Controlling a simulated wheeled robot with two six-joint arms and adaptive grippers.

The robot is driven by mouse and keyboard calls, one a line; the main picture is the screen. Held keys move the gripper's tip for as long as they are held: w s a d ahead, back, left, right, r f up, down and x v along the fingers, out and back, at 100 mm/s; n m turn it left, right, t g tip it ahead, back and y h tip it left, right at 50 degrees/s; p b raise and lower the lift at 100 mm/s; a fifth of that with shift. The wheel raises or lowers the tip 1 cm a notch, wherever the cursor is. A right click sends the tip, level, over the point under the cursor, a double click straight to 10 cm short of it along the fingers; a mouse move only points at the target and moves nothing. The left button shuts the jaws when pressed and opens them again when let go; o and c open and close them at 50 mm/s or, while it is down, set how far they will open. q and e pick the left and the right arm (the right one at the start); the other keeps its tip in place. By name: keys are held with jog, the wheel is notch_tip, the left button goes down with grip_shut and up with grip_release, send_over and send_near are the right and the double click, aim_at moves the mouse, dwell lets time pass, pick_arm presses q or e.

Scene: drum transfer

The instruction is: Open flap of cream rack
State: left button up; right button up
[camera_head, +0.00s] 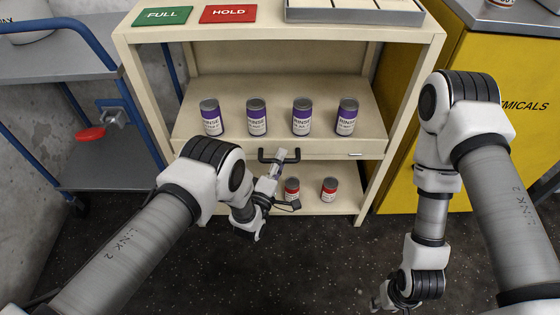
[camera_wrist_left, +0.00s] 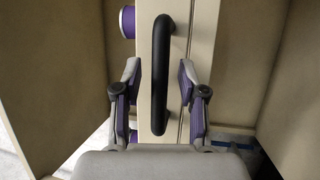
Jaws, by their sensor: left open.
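The cream rack (camera_head: 417,90) stands ahead of me. Its flap (camera_head: 335,156) is the cream front board below the middle shelf, with a black bar handle (camera_head: 266,158). My left gripper (camera_head: 284,178) is in front of the flap at the handle. In the left wrist view the black handle (camera_wrist_left: 161,60) runs upright between the two open fingers of the left gripper (camera_wrist_left: 160,78), with a gap on each side. The flap (camera_wrist_left: 203,50) looks closed behind it. My right gripper (camera_head: 388,300) hangs low at the bottom right, and its fingers are too small and dark to read.
Several purple RINSE cans (camera_head: 256,117) stand on the middle shelf. Two red cans (camera_head: 329,190) stand on the lower shelf, one partly behind my left gripper. A blue-framed cart (camera_head: 95,178) is left, a yellow cabinet (camera_head: 500,75) right. The dark floor in front is clear.

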pick_arm(q)
grip_shut()
